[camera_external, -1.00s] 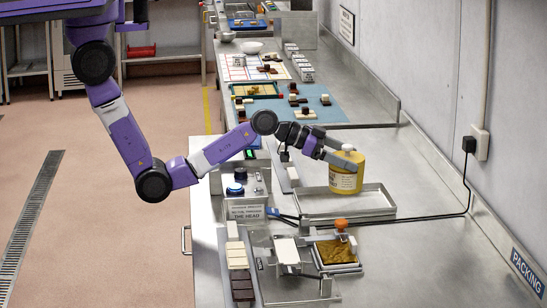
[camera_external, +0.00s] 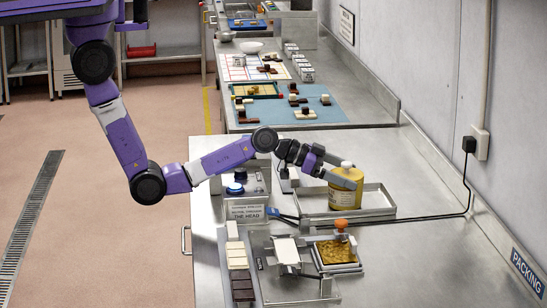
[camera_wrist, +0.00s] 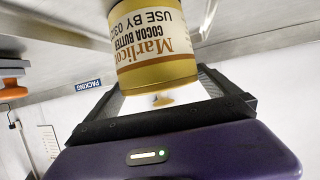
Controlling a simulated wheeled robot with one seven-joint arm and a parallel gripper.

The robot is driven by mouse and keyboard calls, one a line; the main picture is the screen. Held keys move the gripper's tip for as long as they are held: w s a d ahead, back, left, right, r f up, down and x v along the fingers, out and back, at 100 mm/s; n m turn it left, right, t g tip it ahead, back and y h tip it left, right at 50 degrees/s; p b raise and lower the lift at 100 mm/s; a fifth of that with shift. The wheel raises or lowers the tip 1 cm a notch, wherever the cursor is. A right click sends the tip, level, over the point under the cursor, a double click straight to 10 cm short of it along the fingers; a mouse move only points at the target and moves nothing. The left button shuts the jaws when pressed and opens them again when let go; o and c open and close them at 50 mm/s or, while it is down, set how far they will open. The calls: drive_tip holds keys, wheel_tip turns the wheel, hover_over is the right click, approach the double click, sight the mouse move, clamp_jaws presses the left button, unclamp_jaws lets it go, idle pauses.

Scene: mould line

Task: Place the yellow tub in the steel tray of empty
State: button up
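Chocolate bars (camera_external: 238,262) line the front left. The bench at right is clear.

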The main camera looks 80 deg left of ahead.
drive_tip(key=shift+r, duration=0.25)
drive_tip(key=shift+s+a, duration=0.1)
drive_tip(key=shift+s, duration=0.2)
drive_tip(key=b+v, duration=0.1)
drive_tip(key=v, duration=1)
drive_tip(key=shift+r, duration=0.15)
drive_tip(key=shift+s, duration=0.1)
